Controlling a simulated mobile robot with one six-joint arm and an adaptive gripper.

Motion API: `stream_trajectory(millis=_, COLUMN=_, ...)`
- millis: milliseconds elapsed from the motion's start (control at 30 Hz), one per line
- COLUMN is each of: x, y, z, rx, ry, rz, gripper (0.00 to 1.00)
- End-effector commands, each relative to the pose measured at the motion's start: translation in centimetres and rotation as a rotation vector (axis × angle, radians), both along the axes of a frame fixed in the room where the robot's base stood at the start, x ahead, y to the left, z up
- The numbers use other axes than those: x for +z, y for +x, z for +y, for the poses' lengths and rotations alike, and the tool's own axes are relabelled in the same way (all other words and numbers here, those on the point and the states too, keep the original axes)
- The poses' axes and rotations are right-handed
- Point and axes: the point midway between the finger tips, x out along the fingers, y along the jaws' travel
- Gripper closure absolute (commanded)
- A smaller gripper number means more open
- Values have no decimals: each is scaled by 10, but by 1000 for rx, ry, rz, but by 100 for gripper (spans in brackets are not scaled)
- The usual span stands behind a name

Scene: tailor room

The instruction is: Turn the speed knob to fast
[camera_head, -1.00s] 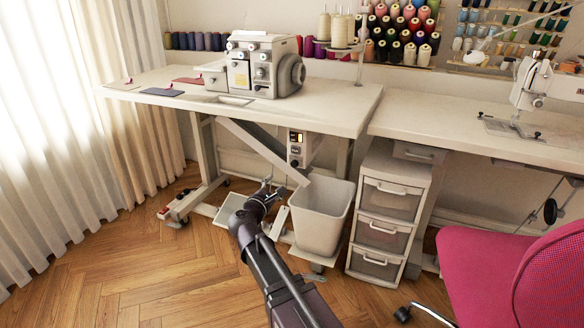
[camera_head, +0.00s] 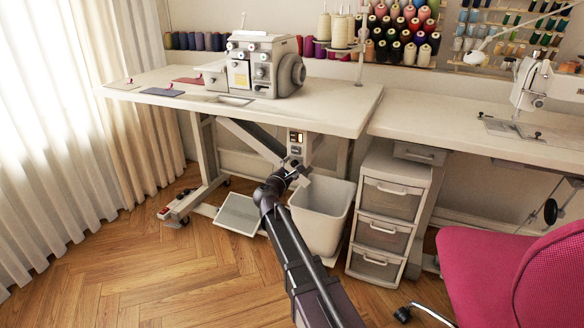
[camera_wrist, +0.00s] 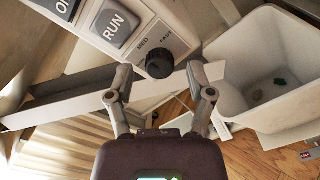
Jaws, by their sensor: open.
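The speed knob (camera_wrist: 159,65) is a round black ribbed dial on a light control panel (camera_wrist: 150,30) in the wrist view. The words MED and FAST are printed above it. My gripper (camera_wrist: 160,78) is open, its two fingertips on either side of the knob's lower part and nearer the camera. I cannot tell whether they touch it.
A grey RUN button (camera_wrist: 113,24) is up-left of the knob. A white bin (camera_head: 322,218) stands just below and right of my gripper, with small scraps inside. A white drawer unit (camera_head: 385,222) is farther right. A slanted table brace (camera_wrist: 60,98) passes close to my gripper.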

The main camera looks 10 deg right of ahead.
Motion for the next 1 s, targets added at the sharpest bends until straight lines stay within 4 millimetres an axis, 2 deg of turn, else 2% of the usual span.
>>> stream_trajectory(millis=400, x=0, y=4, z=-2, rx=0, ry=0, rz=0, gripper=31)
stream_trajectory(millis=633, x=0, y=4, z=-2, rx=0, ry=0, rz=0, gripper=100)
stream_trajectory(millis=1000, x=0, y=4, z=-2, rx=0, ry=15, rz=-9, gripper=100)
